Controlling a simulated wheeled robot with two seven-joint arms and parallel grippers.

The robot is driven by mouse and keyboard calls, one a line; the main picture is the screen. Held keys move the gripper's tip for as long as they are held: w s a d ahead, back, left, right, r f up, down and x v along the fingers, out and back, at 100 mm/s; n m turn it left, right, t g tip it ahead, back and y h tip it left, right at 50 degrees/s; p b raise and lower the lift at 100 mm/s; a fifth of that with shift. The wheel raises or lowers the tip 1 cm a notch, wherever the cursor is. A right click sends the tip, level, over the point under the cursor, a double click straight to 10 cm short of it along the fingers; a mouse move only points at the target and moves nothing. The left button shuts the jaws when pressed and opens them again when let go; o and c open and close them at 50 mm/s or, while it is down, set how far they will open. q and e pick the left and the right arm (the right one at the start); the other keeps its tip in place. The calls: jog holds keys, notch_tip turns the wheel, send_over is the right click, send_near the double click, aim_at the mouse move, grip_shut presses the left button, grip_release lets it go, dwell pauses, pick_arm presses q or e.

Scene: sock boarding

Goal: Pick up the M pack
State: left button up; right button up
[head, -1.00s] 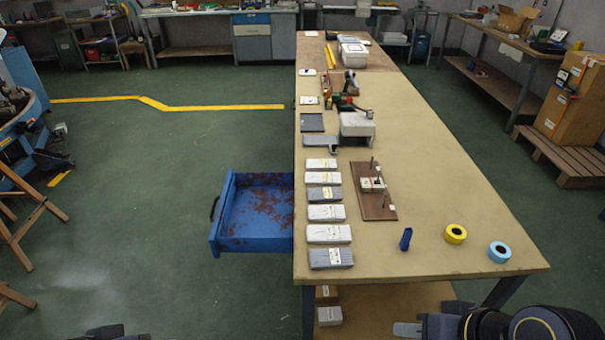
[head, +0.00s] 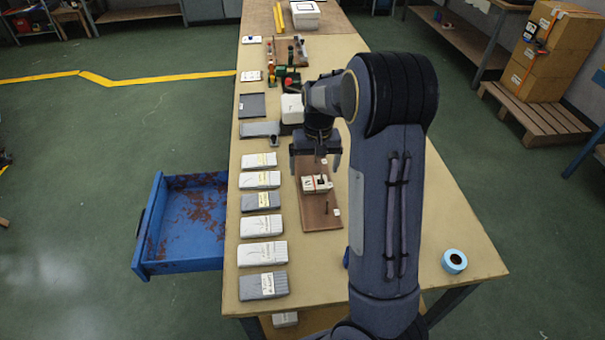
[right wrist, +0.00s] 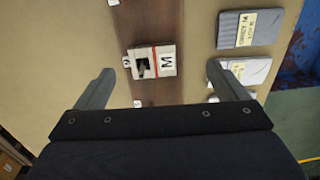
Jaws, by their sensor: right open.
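My right gripper (head: 315,165) is over the board, close to the pack. My left gripper is out of view.
Several grey and white labelled packs (head: 262,226) lie in a column left of the board. A blue drawer (head: 188,262) stands open at the table's left side. Blue tape (head: 454,261) lies at the front right. A white-topped device (head: 291,108) stands behind the board.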

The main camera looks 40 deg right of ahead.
aim_at(315, 182)
jog(key=shift+w+d+f, duration=0.65)
jog(key=shift+d, duration=0.2)
jog(key=shift+w+d+f+p, duration=0.15)
jog(key=shift+f+p, duration=0.1)
jog(key=shift+f, duration=1.55)
jog(key=shift+w+d+f+p, duration=0.1)
jog(key=shift+w+f+p, duration=0.1)
jog(key=shift+f, duration=1.55)
jog(key=c, duration=1.1)
